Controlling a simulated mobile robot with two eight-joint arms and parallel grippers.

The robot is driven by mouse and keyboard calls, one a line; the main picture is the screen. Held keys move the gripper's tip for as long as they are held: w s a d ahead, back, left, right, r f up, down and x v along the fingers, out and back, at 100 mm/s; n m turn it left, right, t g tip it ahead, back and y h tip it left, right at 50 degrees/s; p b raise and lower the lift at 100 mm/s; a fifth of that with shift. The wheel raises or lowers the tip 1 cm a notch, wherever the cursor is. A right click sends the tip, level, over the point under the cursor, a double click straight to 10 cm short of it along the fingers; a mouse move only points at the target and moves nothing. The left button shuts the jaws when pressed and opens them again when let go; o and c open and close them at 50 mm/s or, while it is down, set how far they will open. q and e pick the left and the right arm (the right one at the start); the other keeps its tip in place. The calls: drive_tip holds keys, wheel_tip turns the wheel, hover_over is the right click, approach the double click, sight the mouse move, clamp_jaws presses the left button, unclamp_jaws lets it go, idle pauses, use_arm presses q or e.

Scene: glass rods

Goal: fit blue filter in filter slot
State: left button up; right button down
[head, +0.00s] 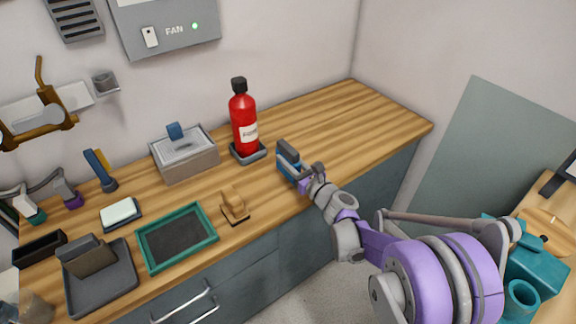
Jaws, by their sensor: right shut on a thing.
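My right gripper (307,180) is shut on a small block with a blue face and a dark grey top, which looks like the blue filter (289,161). It holds the block near the counter's front edge, to the right of the red bottle. The fingers partly hide the block, and I cannot tell whether it touches the counter. I cannot make out the filter slot with certainty. A grey box (187,164) with a pale top and a blue tab stands at the back of the counter. My left gripper is not in view.
A red bottle (244,122) stands in a dark holder on the wooden counter (345,123). A small wooden stand (235,208), a green-rimmed tray (177,238) and a dark tray (110,292) lie to the left. The counter's right end is clear. A FAN panel (172,34) is on the wall.

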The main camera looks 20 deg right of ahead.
drive_tip(key=shift+f, duration=1)
drive_tip(key=shift+f+b, duration=0.25)
drive_tip(key=shift+b, duration=0.05)
drive_tip(key=c, duration=0.7)
unclamp_jaws()
drive_tip(key=shift+r, duration=0.1)
drive_tip(key=shift+o, duration=0.2)
drive_tip(key=shift+r, duration=0.1)
